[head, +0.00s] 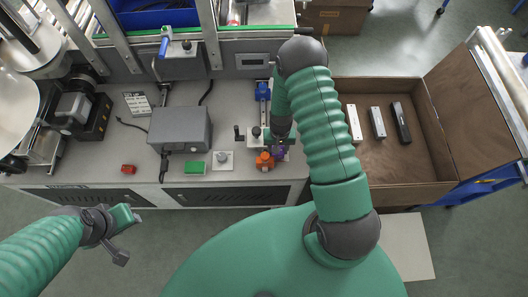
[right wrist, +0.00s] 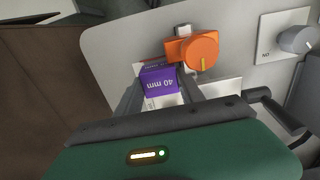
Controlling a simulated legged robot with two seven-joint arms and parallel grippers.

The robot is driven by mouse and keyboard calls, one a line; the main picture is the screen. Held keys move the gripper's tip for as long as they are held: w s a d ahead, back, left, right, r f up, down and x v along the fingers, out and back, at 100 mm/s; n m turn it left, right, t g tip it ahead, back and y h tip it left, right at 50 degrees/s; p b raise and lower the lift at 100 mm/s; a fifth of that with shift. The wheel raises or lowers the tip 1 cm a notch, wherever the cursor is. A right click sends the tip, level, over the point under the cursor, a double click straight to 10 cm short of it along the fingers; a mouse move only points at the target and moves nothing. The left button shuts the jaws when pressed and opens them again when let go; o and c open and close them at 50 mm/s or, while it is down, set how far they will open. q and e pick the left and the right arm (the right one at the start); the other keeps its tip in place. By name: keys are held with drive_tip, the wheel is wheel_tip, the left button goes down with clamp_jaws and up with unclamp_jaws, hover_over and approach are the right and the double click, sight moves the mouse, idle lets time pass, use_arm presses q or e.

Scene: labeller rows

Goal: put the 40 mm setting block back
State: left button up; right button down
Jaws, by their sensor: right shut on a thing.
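The 40 mm setting block (right wrist: 160,82) is purple and pale, with "40 mm" printed on it. In the right wrist view it sits between the fingers of my right gripper (right wrist: 162,98), which is shut on it. In the head view only a purple bit of the block (head: 279,152) shows beside an orange knob (head: 264,161), at the front of the bench. My right gripper (head: 280,135) is above it, partly hidden by its own arm. Whether the block touches the plate underneath is unclear. My left gripper (head: 128,225) hangs in front of the bench, apart from everything; its jaw opening is unclear.
An open brown box (head: 434,168) at right holds a white, a grey and a black bar, with bare floor around them.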

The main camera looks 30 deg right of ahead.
drive_tip(key=shift+s+d, duration=0.5)
drive_tip(key=shift+d, duration=0.2)
drive_tip(key=shift+s+d, duration=0.45)
drive_tip(key=shift+d, duration=0.25)
wheel_tip(320, 180, up, 9)
drive_tip(key=p, duration=0.7)
drive_tip(key=shift+p, duration=0.3)
